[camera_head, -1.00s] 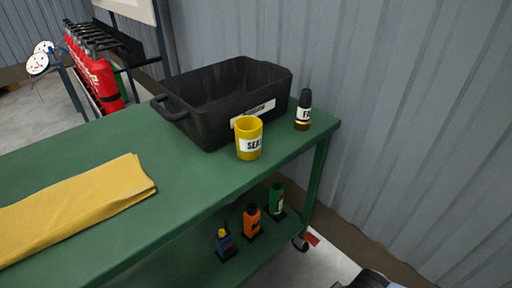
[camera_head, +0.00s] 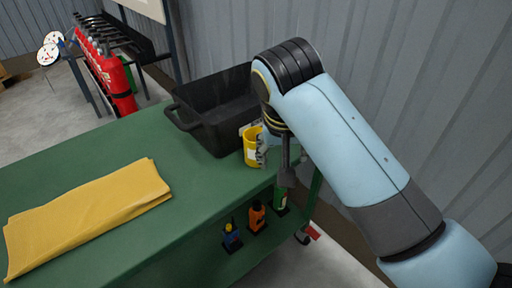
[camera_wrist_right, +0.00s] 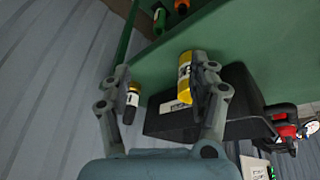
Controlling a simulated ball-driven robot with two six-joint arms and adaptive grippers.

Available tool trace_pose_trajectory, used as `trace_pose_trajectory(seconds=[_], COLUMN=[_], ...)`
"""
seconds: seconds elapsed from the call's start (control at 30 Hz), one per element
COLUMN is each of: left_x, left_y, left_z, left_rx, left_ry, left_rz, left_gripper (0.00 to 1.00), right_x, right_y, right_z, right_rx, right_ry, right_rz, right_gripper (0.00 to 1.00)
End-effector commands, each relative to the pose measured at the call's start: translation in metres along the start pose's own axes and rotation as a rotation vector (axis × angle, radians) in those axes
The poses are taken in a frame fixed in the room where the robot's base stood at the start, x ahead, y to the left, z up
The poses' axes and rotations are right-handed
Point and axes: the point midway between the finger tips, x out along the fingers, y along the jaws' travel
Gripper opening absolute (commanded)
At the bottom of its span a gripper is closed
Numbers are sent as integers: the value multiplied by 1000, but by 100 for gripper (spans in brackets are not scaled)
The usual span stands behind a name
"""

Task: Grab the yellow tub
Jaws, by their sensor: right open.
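The yellow tub (camera_head: 250,150) stands on the green bench in front of the black bin, its right side hidden by my right gripper (camera_head: 276,160). In the right wrist view the yellow tub (camera_wrist_right: 185,66) shows beside the right-hand finger, which covers part of it. My right gripper (camera_wrist_right: 165,80) is open, with nothing held between its fingers. I cannot tell whether a finger touches the tub. My left gripper is not in view.
The black bin (camera_head: 207,129) stands behind the tub. A small dark bottle (camera_wrist_right: 132,96) shows near the left-hand finger in the wrist view. A folded yellow cloth (camera_head: 88,213) lies on the bench (camera_head: 190,185). Several bottles, one orange (camera_head: 257,215), stand on the lower shelf.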

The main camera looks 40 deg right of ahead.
Motion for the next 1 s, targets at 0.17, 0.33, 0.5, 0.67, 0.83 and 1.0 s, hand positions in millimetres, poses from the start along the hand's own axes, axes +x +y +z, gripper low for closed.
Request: trace_pose_trajectory(seconds=[0.17, 0.33, 0.5, 0.67, 0.83, 1.0], left_x=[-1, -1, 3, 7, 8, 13], left_y=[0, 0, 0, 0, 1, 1], left_z=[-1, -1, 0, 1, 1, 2], left_rx=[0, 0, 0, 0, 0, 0], left_ry=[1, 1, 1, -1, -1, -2], left_rz=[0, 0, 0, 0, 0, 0], left_gripper=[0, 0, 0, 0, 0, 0], right_x=[-23, -39, -20, 6, 19, 45], right_y=[-41, -63, -63, -61, -60, -59], right_z=[-53, -80, -83, -83, -83, -80], right_rx=[261, 410, 435, 433, 433, 431], right_ry=[13, 22, 25, 26, 25, 23], right_rz=[49, 84, 95, 93, 91, 93], right_gripper=[61, 61, 61, 61, 61, 61])
